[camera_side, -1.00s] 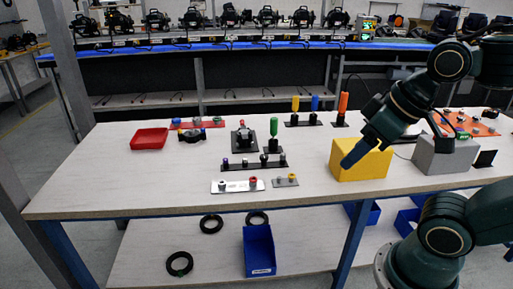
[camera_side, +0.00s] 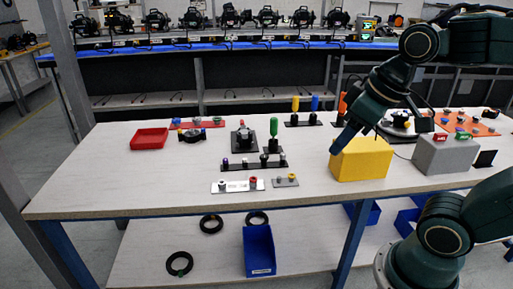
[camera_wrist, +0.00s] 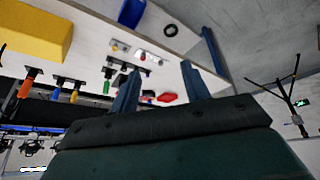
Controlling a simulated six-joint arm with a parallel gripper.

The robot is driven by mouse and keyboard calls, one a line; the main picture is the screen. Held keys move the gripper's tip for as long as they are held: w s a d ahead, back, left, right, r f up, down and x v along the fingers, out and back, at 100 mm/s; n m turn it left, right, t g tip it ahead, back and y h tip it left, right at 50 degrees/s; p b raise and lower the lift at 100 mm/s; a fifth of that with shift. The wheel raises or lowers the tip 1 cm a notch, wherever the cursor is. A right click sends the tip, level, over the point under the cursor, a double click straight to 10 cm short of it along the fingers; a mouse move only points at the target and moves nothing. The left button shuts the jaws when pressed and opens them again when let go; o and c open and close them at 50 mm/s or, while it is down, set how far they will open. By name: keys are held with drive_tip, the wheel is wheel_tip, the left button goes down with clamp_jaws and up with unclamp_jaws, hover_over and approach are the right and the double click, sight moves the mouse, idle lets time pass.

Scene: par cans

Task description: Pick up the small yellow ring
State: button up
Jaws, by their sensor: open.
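A small yellowish ring-like piece (camera_side: 292,177) sits on a short grey plate (camera_side: 280,183) near the table's front edge. My gripper (camera_side: 336,148) is in the air by the upper left of the yellow block, to the right of and above the grey plate. In the wrist view its two blue fingers stand wide apart with nothing between them (camera_wrist: 160,88).
The yellow block (camera_side: 362,160) and a grey box (camera_side: 445,155) stand to the right. A white plate (camera_side: 228,186) with posts, a black rack (camera_side: 254,164) and a green-handled piece (camera_side: 273,130) stand nearby. A red tray (camera_side: 149,138) is at left. The table's front left is clear.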

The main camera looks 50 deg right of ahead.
drive_tip(key=w+d+f+n+g, duration=0.1)
drive_tip(key=w+d+f, duration=0.1)
drive_tip(key=w+d, duration=0.45)
drive_tip(key=w+d+f+n+g, duration=0.1)
drive_tip(key=w+d+g, duration=0.15)
drive_tip(key=w, duration=0.65)
drive_tip(key=w+d+f+n, duration=0.1)
drive_tip(key=w+d+f, duration=0.3)
drive_tip(key=d+f, duration=0.3)
drive_tip(key=w+d+f+n+g, duration=0.1)
drive_tip(key=w+d+f, duration=0.3)
drive_tip(key=d+f, duration=0.3)
drive_tip(key=shift+w+f+n, duration=0.25)
drive_tip(key=shift+f+n, duration=0.15)
drive_tip(key=shift+g, duration=0.25)
drive_tip(key=shift+f, duration=4.3)
drive_tip(key=shift+f, duration=0.1)
